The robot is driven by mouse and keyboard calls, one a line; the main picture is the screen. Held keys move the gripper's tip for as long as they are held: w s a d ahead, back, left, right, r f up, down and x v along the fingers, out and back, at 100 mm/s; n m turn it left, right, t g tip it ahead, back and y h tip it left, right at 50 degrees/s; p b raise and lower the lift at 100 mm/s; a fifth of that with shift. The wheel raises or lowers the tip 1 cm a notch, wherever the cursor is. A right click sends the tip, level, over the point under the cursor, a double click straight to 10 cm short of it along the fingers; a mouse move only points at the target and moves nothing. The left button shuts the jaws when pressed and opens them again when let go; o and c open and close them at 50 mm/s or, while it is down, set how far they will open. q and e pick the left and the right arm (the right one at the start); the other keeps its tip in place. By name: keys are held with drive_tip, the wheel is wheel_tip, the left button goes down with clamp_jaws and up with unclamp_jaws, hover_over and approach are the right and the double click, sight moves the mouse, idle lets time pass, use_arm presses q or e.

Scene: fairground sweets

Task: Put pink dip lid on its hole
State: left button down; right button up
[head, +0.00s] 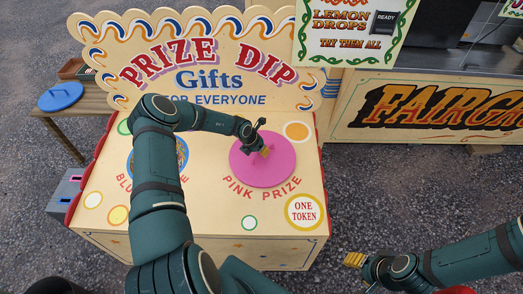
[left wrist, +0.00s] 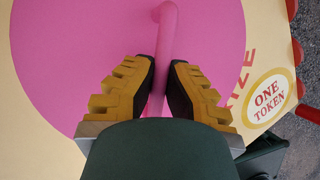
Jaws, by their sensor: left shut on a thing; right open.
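The pink dip lid (head: 247,172) is a round pink disc at the right of the prize counter, above the "PINK PRIZE" lettering. No hole shows around it; I cannot tell whether it sits flush or slightly raised. My left gripper (head: 264,150) is over the lid, shut on its pink bar handle. In the left wrist view the handle (left wrist: 167,30) runs between the two yellow-padded fingers (left wrist: 160,92), with the lid (left wrist: 80,50) behind. My right gripper (head: 354,259) is open and empty, off the counter at lower right.
The cream counter (head: 205,215) has a round blue opening (head: 183,152) at left, partly hidden by my left arm. A blue lid (head: 60,96) lies on a wooden bench at far left. The "PRIZE DIP" sign (head: 210,60) stands behind. Open asphalt lies right of the counter.

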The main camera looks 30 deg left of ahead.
use_arm(q)
drive_tip(key=shift+w+f+b, duration=0.1)
drive_tip(key=shift+f+b, duration=0.35)
drive_tip(key=shift+f, duration=0.15)
idle(0.3)
drive_tip(key=c, duration=1.1)
unclamp_jaws()
drive_tip(key=shift+o, duration=0.2)
drive_tip(key=v, duration=1.2)
